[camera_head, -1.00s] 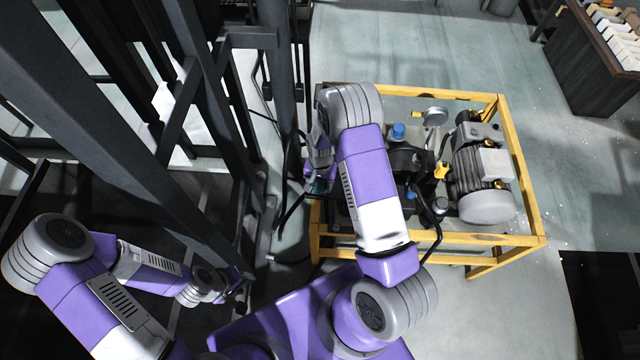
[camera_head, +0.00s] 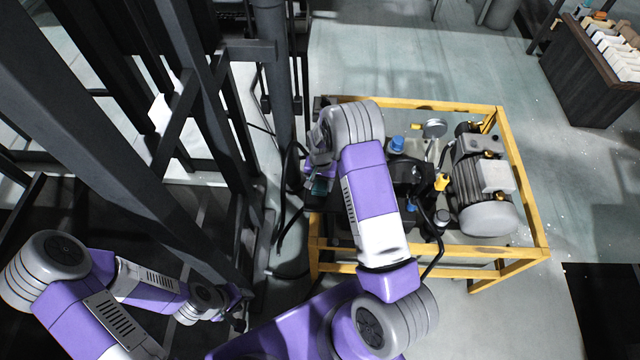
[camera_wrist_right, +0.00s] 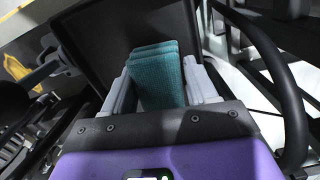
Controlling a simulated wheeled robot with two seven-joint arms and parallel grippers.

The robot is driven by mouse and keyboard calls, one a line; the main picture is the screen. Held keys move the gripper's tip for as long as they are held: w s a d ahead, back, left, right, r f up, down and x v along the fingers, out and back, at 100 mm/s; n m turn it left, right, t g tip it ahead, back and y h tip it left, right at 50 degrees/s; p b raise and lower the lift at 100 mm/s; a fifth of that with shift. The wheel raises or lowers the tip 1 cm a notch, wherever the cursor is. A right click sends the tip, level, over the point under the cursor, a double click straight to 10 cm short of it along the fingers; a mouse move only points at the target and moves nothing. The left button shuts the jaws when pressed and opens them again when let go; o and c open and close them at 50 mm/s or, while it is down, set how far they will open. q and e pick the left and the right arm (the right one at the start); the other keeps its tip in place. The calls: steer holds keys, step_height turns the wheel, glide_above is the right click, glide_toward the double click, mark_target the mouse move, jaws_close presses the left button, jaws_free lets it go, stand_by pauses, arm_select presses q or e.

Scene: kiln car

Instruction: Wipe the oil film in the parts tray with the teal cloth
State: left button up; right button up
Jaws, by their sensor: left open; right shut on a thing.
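The folded teal cloth (camera_wrist_right: 158,78) stands between the pale fingers of my right gripper (camera_wrist_right: 162,88), which is shut on it. In the head view my right gripper (camera_head: 318,187) hangs at the left end of the yellow-framed pump unit, and a bit of teal shows there. A dark, flat, rimmed surface (camera_wrist_right: 105,45) lies beyond the cloth in the right wrist view; it may be the parts tray. No oil film can be made out, and I cannot tell whether the cloth touches the surface. My left gripper (camera_head: 238,312) is open, small and dark, low beside the steel posts.
The yellow frame (camera_head: 512,150) holds a grey motor (camera_head: 487,190), a gauge (camera_head: 434,128) and a blue cap (camera_head: 397,144). Dark steel posts (camera_head: 205,110) and a vertical pipe (camera_head: 275,90) stand close on the left. Black hoses hang near my right gripper. Floor is clear behind the frame.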

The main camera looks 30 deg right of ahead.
steer(key=shift+f, duration=0.1)
stand_by(0.3)
steer(key=shift+w, duration=0.1)
steer(key=shift+w+d+f+b, duration=0.1)
steer(key=shift+w+d+b, duration=0.25)
steer(key=shift+w+b, duration=0.2)
steer(key=shift+w+d+b, duration=0.3)
steer(key=shift+w+d, duration=0.15)
steer(key=shift+w, duration=0.25)
steer(key=shift+w+d+b, duration=0.3)
steer(key=shift+w+d, duration=0.1)
steer(key=shift+w, duration=0.25)
steer(key=shift+w+d+b, duration=0.35)
steer(key=shift+w+b, duration=0.1)
steer(key=shift+w, duration=0.1)
steer(key=shift+w+d+b, duration=0.7)
steer(key=shift+w+d, duration=0.05)
steer(key=shift+w, duration=0.35)
